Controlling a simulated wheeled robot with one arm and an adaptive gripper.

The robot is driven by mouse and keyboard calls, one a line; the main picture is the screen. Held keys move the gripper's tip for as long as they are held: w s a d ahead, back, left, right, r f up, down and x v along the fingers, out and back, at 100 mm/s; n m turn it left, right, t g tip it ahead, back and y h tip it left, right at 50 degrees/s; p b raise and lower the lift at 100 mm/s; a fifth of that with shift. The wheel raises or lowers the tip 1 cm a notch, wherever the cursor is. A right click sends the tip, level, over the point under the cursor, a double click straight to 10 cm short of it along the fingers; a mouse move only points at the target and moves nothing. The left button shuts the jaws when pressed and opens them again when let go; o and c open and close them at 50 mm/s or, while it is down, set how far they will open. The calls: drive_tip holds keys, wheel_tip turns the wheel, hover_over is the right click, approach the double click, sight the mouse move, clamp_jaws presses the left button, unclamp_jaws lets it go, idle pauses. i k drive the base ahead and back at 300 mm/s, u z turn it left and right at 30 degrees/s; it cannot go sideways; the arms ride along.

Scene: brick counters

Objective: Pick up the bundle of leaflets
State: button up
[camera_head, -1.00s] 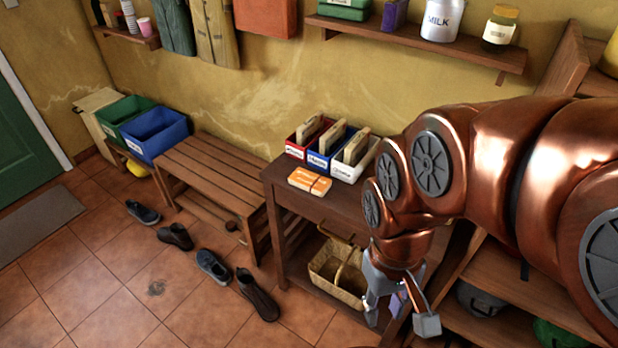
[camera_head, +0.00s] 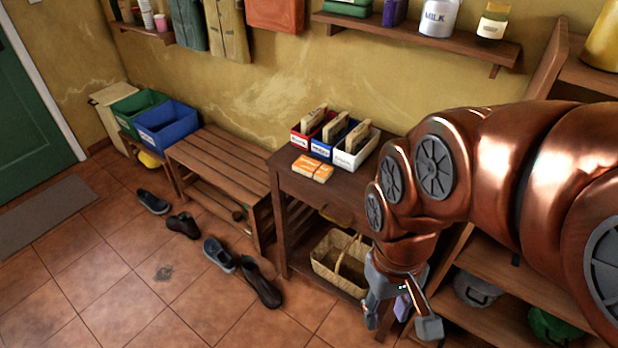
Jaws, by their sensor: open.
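The bundle of leaflets (camera_head: 312,168) is orange and white with a dark band across it. It lies flat on the dark wooden side table (camera_head: 318,194), in front of the small sorting boxes. My gripper (camera_head: 402,325) hangs at the lower right, its two fingers pointing down and spread apart. It is empty, to the right of the bundle and lower in the picture, well apart from it. My copper arm hides the right part of the table.
Red, blue and white boxes (camera_head: 352,161) with upright cards stand behind the bundle. A wicker basket (camera_head: 325,265) sits on the table's lower shelf. A slatted bench (camera_head: 205,160) stands to the left. Several shoes (camera_head: 262,284) lie on the tiles. A wall shelf (camera_head: 415,34) hangs above.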

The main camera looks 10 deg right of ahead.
sight(313, 169)
drive_tip(key=u, duration=0.45)
drive_tip(key=k, duration=0.15)
drive_tip(key=z, duration=1.1)
drive_tip(key=i, duration=0.6)
drive_tip(key=u, duration=2)
